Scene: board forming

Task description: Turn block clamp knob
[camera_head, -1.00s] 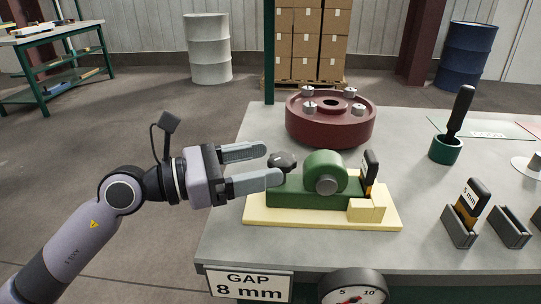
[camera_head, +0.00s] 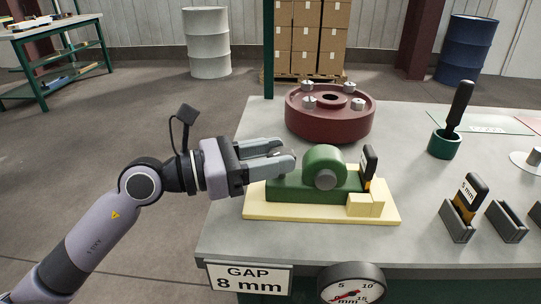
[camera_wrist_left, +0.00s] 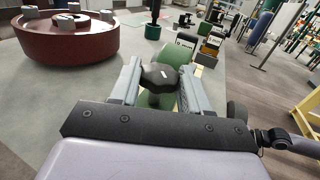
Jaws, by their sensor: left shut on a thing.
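The block clamp is a green body (camera_head: 323,168) on a pale yellow base (camera_head: 290,212), near the left side of the grey table. Its black knob (camera_wrist_left: 160,77) shows in the left wrist view between the two fingers. My left gripper (camera_head: 284,155) is at the left end of the green clamp and is shut on the knob. In the head view the fingers hide most of the knob. A black and orange gauge piece (camera_head: 368,166) stands upright at the right end of the clamp, behind a small yellow block (camera_head: 365,203). My right gripper is not in view.
A dark red round fixture (camera_head: 330,120) with several grey studs stands behind the clamp. To the right are a green cup (camera_head: 445,144) with a black handle, a 5 mm gauge (camera_head: 470,193) in a grey holder, and an empty holder (camera_head: 506,222). A "GAP 8 mm" sign (camera_head: 248,278) hangs at the front edge.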

